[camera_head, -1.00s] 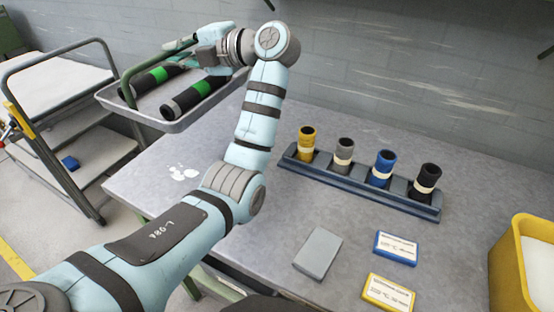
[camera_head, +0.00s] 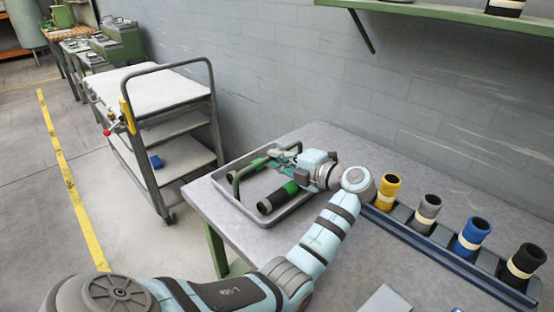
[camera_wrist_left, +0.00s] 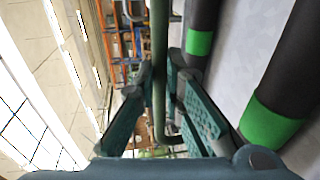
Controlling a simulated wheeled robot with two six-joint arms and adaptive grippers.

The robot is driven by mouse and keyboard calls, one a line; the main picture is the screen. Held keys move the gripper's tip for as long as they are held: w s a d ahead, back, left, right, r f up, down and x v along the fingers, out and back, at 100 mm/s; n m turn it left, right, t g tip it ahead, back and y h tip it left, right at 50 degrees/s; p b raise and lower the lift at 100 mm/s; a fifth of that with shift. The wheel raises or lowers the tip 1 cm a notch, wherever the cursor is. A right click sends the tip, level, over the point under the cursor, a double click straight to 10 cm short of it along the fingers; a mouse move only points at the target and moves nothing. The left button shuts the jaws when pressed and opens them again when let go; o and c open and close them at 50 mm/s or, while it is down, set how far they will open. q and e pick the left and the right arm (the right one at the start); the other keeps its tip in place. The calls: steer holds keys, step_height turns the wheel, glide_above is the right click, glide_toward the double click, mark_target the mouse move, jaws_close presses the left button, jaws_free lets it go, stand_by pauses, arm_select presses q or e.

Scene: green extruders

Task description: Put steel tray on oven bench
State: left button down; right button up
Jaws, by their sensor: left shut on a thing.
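The steel tray (camera_head: 280,219) is a shallow grey tray with green handles. It holds two black tubes with green bands, one of them a front tube (camera_head: 278,198). The tray is at the left end of the grey table, low over the top or on it; I cannot tell which. My left gripper (camera_head: 285,160) is shut on the green handle (camera_wrist_left: 160,60), whose bar runs between the fingers in the left wrist view (camera_wrist_left: 163,95). My right gripper is out of view. Benches with green machines (camera_head: 122,42) stand far back left; I cannot tell whether one is the oven bench.
A cart (camera_head: 160,85) with a white top and lower shelves stands left of the table. A rack (camera_head: 430,242) with yellow, grey, blue and black cups is on the table at right. A green shelf (camera_head: 440,12) is on the wall. Open floor (camera_head: 50,200) lies at left.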

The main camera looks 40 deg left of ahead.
arm_select(q)
steer(key=c, duration=1.7)
jaws_free()
steer(key=shift+r, duration=0.1)
steer(key=d+r+b, duration=0.1)
steer(key=d+r, duration=0.1)
steer(key=d, duration=1)
steer(key=shift+s+a, duration=0.1)
steer(key=shift+s, duration=0.1)
